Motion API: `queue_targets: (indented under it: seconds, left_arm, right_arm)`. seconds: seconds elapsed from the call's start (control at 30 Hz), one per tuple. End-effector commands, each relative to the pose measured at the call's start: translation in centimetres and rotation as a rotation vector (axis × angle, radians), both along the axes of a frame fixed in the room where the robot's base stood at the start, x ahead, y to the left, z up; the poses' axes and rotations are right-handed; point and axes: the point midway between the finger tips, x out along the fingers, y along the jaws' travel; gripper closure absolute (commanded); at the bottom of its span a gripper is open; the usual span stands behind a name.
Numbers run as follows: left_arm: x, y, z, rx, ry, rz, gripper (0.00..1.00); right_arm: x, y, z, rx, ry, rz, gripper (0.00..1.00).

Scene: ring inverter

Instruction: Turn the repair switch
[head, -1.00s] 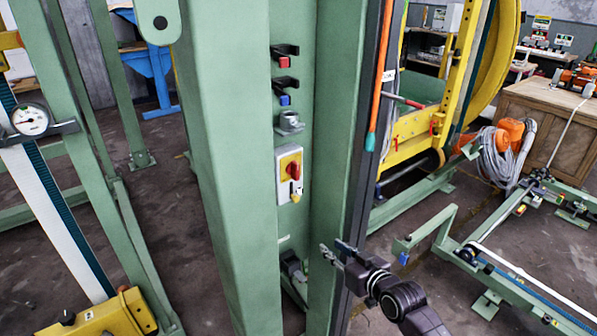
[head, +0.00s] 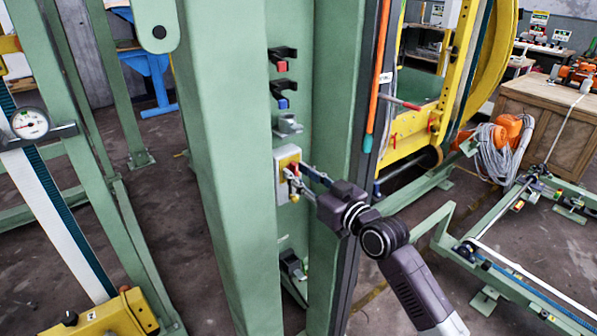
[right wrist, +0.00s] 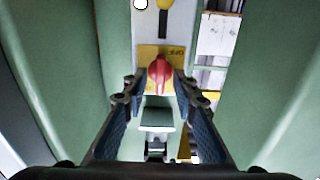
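The repair switch is a red rotary knob on a yellow plate, on a light grey box (head: 281,180) fixed inside a green column. In the right wrist view the red knob (right wrist: 160,74) is centred, with its yellow plate (right wrist: 147,53) around it. My right gripper (head: 296,176) reaches the box from the right and partly covers the knob in the head view. Its fingers (right wrist: 156,82) are open, one on either side of the knob in the right wrist view. Whether they touch it I cannot tell. My left gripper is not in view.
The green column (head: 220,160) has side walls close around the box. Above it are black brackets with a red (head: 281,66) and a blue (head: 283,103) part. An orange tube (head: 376,75) runs along the column's right edge.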

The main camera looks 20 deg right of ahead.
Motion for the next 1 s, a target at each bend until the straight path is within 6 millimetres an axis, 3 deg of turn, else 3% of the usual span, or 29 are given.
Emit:
queue_targets:
  seconds: [0.33, 0.57, 1.0]
  left_arm:
    - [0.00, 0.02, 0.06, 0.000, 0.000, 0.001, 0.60]
    - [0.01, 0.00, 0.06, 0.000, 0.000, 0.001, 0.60]
    - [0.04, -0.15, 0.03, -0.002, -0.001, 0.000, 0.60]
  right_arm:
    - [0.40, 0.15, -0.04, -0.001, 0.000, 0.000, 0.75]
    - [0.40, 0.13, -0.04, -0.001, 0.000, 0.000, 1.00]
    - [0.39, 0.15, -0.04, -0.039, -0.014, 0.000, 1.00]
